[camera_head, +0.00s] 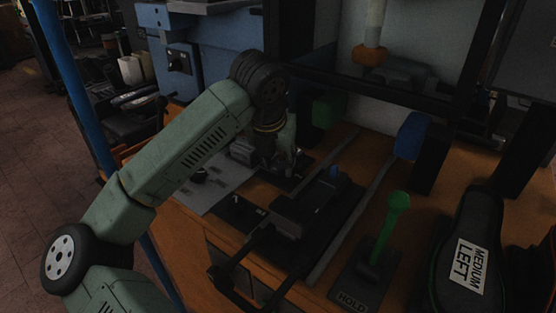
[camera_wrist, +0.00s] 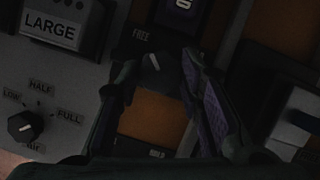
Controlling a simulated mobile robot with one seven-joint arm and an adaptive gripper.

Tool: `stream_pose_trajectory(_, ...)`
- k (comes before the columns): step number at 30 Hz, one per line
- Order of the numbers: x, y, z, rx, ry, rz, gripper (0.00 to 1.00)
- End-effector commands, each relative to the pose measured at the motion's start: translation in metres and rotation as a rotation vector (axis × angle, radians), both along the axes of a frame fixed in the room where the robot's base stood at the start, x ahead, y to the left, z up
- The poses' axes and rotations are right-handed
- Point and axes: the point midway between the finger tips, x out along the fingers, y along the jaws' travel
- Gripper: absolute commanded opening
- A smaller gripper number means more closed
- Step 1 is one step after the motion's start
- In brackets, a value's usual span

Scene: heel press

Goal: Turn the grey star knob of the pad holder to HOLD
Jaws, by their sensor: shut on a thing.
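The star knob (camera_wrist: 152,62) shows dimly in the wrist view, just below the word FREE on a dark plate (camera_wrist: 141,34). A light mark shows on the knob. My gripper (camera_wrist: 159,66) has one finger on each side of the knob and is shut on it.
A dial (camera_wrist: 25,125) marked LOW, HALF, FULL and AIR and a block labelled LARGE (camera_wrist: 50,30) lie left in the wrist view. In the head view, a green lever (camera_head: 390,230) with a HOLD plate and a shoe form labelled MEDIUM LEFT (camera_head: 468,250) stand right.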

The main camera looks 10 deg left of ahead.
Motion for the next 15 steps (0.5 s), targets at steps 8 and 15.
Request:
stream_pose_trajectory(8,0.0003,0.0015,-0.0026,0.001,-0.002,-0.108,0.06)
stream_pose_trajectory(15,0.0008,0.0032,-0.0029,-0.001,-0.002,-0.304,0.06)
